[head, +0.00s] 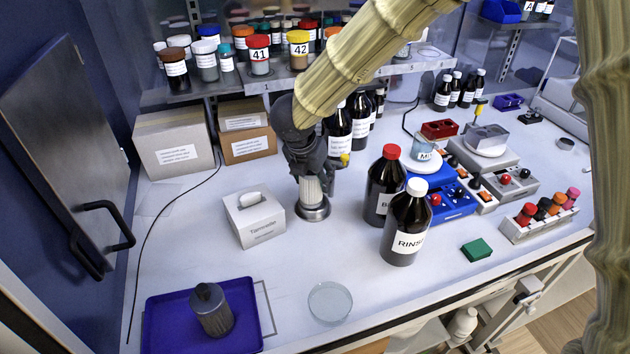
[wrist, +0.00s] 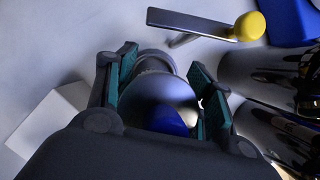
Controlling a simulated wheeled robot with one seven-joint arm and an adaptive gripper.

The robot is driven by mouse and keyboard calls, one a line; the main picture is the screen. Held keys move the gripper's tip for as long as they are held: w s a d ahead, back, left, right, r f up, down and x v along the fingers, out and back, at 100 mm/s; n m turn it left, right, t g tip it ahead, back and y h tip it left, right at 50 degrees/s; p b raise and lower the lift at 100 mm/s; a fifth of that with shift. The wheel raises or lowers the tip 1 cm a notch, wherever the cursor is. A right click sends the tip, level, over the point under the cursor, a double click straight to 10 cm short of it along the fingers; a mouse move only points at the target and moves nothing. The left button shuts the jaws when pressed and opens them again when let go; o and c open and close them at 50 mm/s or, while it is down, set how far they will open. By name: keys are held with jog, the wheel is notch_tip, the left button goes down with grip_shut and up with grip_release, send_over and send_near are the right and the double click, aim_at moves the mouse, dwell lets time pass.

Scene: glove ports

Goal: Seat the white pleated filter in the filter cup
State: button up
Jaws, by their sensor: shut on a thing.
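The white pleated filter (head: 312,190) is upright below my gripper (head: 314,172), which is shut on its upper part. The filter's lower end meets the mouth of the metal filter cup (head: 314,211) on the bench; I cannot tell how deep it sits. In the wrist view, my gripper's green-padded fingers (wrist: 160,98) stand on both sides of a rounded grey top with a blue patch. The pleats and the cup's inside are hidden there.
A white tissue box (head: 254,217) stands left of the cup. Dark bottles (head: 385,187) stand to the right. A yellow-knobbed lever (wrist: 248,27) is close by in the wrist view. A blue tray (head: 165,325) holds a dark canister (head: 211,309); a glass dish (head: 330,301) lies in front.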

aim_at(316, 185)
jog(key=shift+w+d+r, duration=0.1)
jog(key=shift+w+d, duration=0.05)
jog(key=shift+w, duration=0.2)
jog(key=f+p, duration=0.1)
jog(key=f, duration=0.2)
jog(key=shift+w+f+p, duration=0.2)
jog(key=shift+f+p, duration=0.2)
jog(key=shift+s, duration=0.1)
jog(key=shift+d, duration=0.1)
jog(key=shift+f, duration=0.15)
jog(key=o, duration=1.1)
